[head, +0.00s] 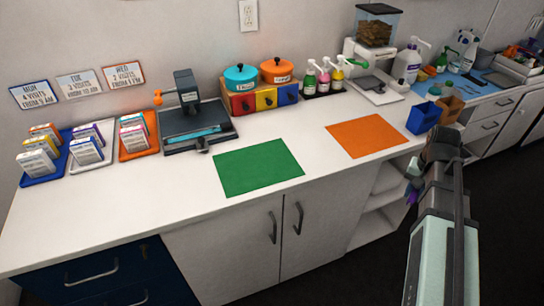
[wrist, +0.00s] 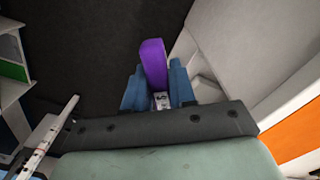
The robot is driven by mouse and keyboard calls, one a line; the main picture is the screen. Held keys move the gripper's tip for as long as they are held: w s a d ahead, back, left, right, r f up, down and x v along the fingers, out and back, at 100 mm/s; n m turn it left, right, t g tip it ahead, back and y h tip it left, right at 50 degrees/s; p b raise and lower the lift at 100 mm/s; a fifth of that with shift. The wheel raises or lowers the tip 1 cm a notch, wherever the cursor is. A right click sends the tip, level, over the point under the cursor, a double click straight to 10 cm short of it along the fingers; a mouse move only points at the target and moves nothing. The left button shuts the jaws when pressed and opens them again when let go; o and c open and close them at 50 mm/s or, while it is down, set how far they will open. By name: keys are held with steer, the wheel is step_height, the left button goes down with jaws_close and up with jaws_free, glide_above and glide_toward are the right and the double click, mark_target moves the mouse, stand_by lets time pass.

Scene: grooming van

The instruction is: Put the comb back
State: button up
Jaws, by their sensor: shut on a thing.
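My gripper (head: 411,186) is in front of the counter's right part, out over the dark floor. In the wrist view, its two blue fingers (wrist: 158,98) are shut on a smooth purple thing (wrist: 152,62), which sticks out beyond the fingertips. I take this to be the comb, but no teeth show. In the head view only a small purple bit (head: 411,197) shows below my gripper. A blue bin (head: 422,118) and a brown bin (head: 450,107) stand side by side at the counter's edge, above and behind my gripper.
A green mat (head: 258,167) and an orange mat (head: 366,136) lie bare on the white counter. Open shelves (head: 385,205) are left of my gripper. A blue mat (head: 462,84) with bottles and small items lies at the right. Pump bottles (head: 324,80) stand at the back.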

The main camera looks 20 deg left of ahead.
step_height(320, 180, up, 5)
steer(key=w+a, duration=0.1)
steer(key=w, duration=0.2)
step_height(320, 180, up, 8)
steer(key=n, duration=1.1)
glide_above(246, 159)
steer(key=shift+d+f, duration=0.1)
steer(key=shift+f, duration=4.6)
steer(key=shift+f, duration=0.1)
steer(key=o, duration=0.9)
steer(key=shift+o, duration=0.2)
